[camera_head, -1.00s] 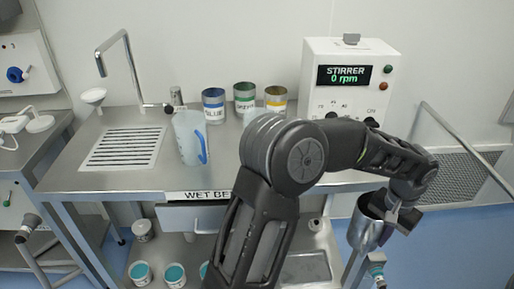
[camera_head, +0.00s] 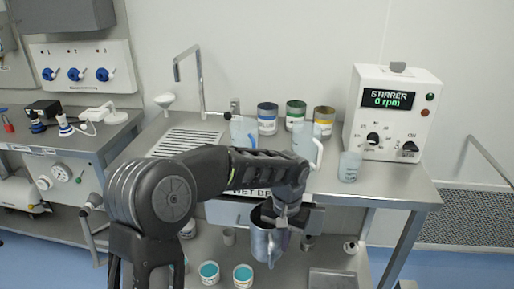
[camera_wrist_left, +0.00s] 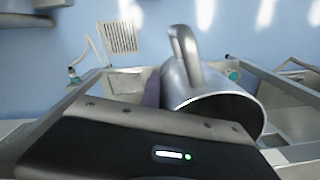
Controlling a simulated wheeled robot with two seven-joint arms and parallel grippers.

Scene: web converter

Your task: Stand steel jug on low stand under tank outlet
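The steel jug (camera_head: 263,240) hangs from my left gripper (camera_head: 284,214) in front of the bench, over the lower shelf. The gripper is shut on the jug near its rim. The jug hangs roughly upright. In the left wrist view the jug (camera_wrist_left: 214,98) shows its open mouth and curved handle, beside the dark gripper body. The exact contact of the fingers is hidden. I cannot make out the low stand or the tank outlet for certain. My right gripper is not in view.
The wet bench carries a tap (camera_head: 198,82), a drain grille (camera_head: 182,143), several labelled cans, plastic jugs, a beaker (camera_head: 349,167) and the stirrer box (camera_head: 393,114). Teal-filled cups (camera_head: 243,275) stand on the shelf below. A left-hand bench sits under blue valves (camera_head: 76,74).

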